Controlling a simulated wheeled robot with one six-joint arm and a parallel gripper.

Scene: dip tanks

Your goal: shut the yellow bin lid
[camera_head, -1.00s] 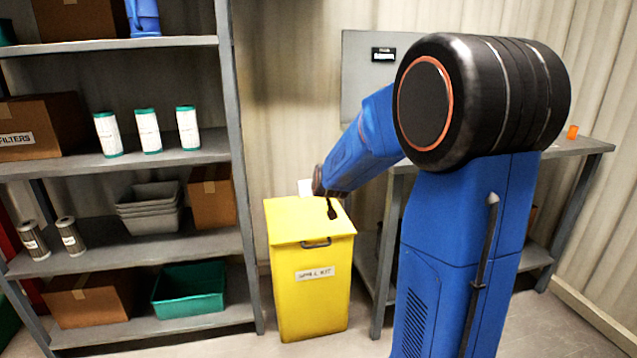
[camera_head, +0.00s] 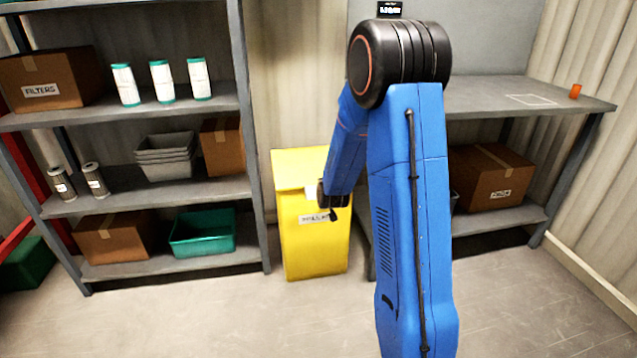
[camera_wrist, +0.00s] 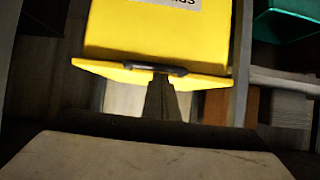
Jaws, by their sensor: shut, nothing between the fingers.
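The yellow bin (camera_head: 300,250) stands on the floor between the shelf rack and the bench. Its yellow lid (camera_head: 295,168) lies across the top, with no clear gap seen in the head view. My gripper (camera_head: 333,214) is shut and empty, in front of the bin's upper right front, partly covering the label. The wrist view shows the bin upside down, with the lid (camera_wrist: 105,70) and its dark handle (camera_wrist: 150,68). There my gripper's fingertips (camera_wrist: 160,82) appear beside the handle; I cannot tell whether they touch it. My arm hides the lid's right part in the head view.
A grey shelf rack (camera_head: 255,150) with boxes, filters and a green tub (camera_head: 203,240) stands close on the bin's left. A grey bench (camera_head: 480,97) is on the right, with a box (camera_head: 490,180) below. The floor in front is clear.

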